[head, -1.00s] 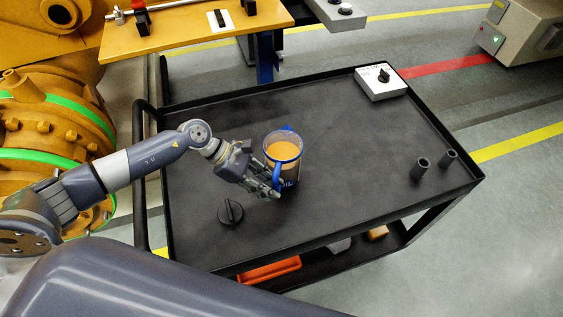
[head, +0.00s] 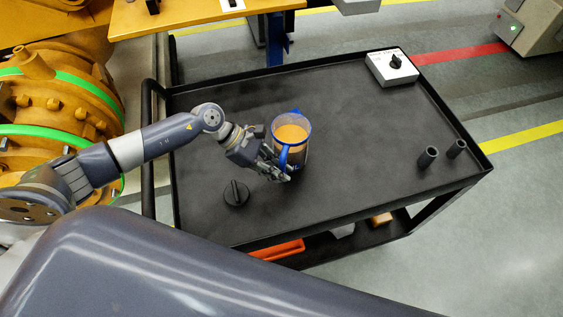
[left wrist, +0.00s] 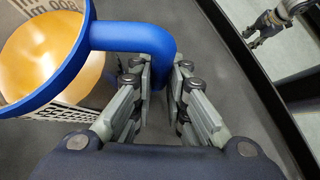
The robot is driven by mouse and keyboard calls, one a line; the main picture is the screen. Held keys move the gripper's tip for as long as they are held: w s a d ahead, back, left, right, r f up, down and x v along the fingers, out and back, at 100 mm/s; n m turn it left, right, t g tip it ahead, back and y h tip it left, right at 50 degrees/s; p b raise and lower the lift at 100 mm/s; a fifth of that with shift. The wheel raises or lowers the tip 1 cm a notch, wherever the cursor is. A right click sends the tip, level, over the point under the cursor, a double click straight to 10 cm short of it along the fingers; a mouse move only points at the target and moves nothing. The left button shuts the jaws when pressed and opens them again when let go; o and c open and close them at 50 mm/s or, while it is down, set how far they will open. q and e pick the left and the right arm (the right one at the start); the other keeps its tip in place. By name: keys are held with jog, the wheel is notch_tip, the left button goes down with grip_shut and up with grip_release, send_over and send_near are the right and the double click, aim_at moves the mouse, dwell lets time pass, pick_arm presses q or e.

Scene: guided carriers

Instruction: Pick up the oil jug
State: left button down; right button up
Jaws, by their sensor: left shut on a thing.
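The oil jug (head: 303,150) is clear with a blue rim, spout and handle, and holds amber oil. It stands upright on the black cart top (head: 345,120). My left gripper (head: 284,172) is at the jug's near side, shut on its blue handle. In the left wrist view the handle (left wrist: 130,38) runs down between the two fingers (left wrist: 160,88), and the jug's open top is at the upper left. The handle's lower part is hidden by the fingers. A grey gripper, seemingly my right one (left wrist: 265,27), shows small at the upper right of the left wrist view.
A black knob-like piece (head: 236,194) lies near my left gripper. A white box with a black knob (head: 392,68) sits at the cart's far corner. Two dark tubes (head: 428,158) stand at the right. A raised rim edges the cart; its middle right is clear.

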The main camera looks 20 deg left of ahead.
pick_arm(q)
jog(key=shift+w+r, duration=0.15)
jog(key=shift+r, duration=0.1)
